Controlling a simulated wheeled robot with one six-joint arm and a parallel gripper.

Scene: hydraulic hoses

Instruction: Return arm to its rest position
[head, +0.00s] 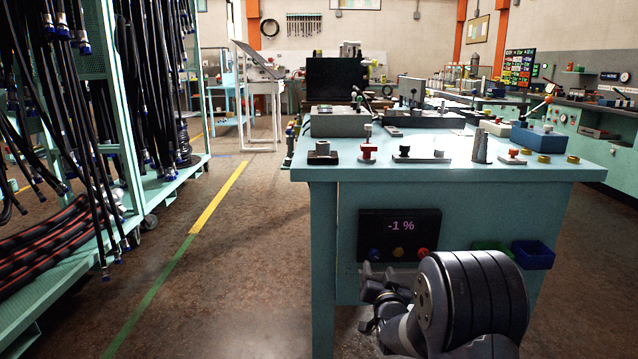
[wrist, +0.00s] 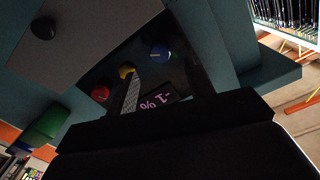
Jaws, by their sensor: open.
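My gripper (head: 378,274) is in front of the teal bench's front face, just below the black display panel (head: 399,226) in the head view. My dark grey arm is folded low at the bottom right. The jaws are open and nothing shows between them. In the wrist view one textured finger (wrist: 131,96) points toward the panel, and the dark gripper body fills the bottom. The panel, seen rotated there, reads "-1 %" and has a blue knob (wrist: 160,53), a yellow knob (wrist: 126,72) and a red knob (wrist: 99,94). I cannot tell the exact gap to the panel.
The bench top (head: 460,170) holds several small fittings and devices. A green bin (head: 491,252) and a blue bin (head: 533,254) hang on its front. A hose rack (head: 107,120) stands at left. The floor between rack and bench (head: 245,260) is clear.

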